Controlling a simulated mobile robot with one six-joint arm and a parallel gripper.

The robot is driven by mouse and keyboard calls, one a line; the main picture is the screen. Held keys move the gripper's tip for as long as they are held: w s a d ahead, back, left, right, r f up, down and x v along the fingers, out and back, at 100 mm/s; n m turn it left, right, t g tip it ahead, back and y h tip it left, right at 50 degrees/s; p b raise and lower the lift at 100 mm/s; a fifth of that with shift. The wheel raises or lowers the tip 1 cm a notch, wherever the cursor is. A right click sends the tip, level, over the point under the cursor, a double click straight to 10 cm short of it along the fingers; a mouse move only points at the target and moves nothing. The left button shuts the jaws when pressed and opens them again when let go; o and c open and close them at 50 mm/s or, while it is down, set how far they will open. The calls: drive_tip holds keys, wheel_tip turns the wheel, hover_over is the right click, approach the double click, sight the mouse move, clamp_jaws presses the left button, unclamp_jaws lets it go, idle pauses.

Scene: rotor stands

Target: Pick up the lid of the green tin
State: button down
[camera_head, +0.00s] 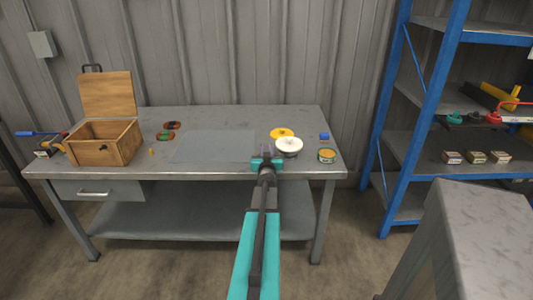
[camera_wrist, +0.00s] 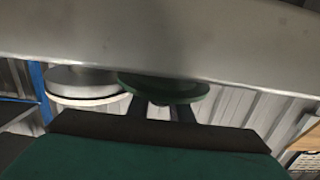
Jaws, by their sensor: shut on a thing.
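My gripper (camera_head: 265,161) is at the front edge of the table, left of the white lid. In the wrist view, which looks upside down, its two dark fingers (camera_wrist: 162,110) are shut on the green lid (camera_wrist: 165,88), a round disc, at its small middle part. In the head view my own wrist hides the lid. I cannot see the tin's body, nor tell whether the lid is clear of it. A white lid (camera_head: 288,144) is close by and also shows in the wrist view (camera_wrist: 85,88).
A yellow lid (camera_head: 282,132) is behind the white one. An open wooden box (camera_head: 103,143) stands at left. Blue shelving (camera_head: 432,80) stands right.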

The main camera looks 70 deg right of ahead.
wheel_tip(320, 180, up, 8)
drive_tip(key=p, duration=0.2)
drive_tip(key=shift+r, duration=0.2)
drive_tip(key=shift+w, duration=0.1)
idle(0.5)
